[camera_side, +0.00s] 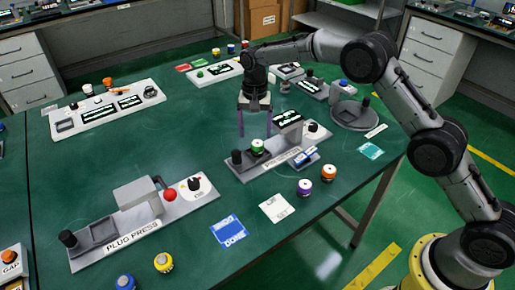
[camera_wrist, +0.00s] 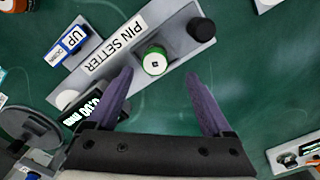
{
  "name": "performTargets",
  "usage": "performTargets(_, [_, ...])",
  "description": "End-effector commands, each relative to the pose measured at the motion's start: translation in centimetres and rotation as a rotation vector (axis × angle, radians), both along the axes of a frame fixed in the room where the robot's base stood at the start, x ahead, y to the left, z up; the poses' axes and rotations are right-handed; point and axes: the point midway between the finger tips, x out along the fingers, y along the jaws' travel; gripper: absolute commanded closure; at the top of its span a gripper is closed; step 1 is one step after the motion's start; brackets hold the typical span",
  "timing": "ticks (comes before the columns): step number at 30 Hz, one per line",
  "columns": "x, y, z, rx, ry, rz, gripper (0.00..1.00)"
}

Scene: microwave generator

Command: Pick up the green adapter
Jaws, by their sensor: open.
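The green adapter (camera_side: 257,146), a small round piece with a white top, sits on the grey pin setter plate (camera_side: 247,171), between a black knob and a small screen. In the wrist view, the green adapter (camera_wrist: 155,62) shows just beyond the fingertips, roughly centred between them. My gripper (camera_side: 255,130) has two purple fingers, pointing down behind the adapter in the side view. In the wrist view my gripper (camera_wrist: 159,76) is open and empty, with green table showing between its fingers.
A black knob (camera_side: 236,157) stands close beside the adapter. The raised screen (camera_side: 288,121) stands on its other side. A purple adapter (camera_side: 304,188) and an orange adapter (camera_side: 329,173) sit on the table in front. The plug press (camera_side: 145,228) is at the left front.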

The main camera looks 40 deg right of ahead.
Motion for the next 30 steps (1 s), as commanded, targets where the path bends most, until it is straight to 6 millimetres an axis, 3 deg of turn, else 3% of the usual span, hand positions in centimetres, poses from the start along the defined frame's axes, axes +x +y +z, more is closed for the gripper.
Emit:
performTargets(12, [-0.9,-0.3,-4.9,0.000,0.003,0.000,0.16])
performTargets(21, [-0.8,-0.3,-5.2,0.000,0.000,0.000,0.16])
performTargets(30, [-0.8,-0.3,-5.2,0.000,0.000,0.000,0.70])
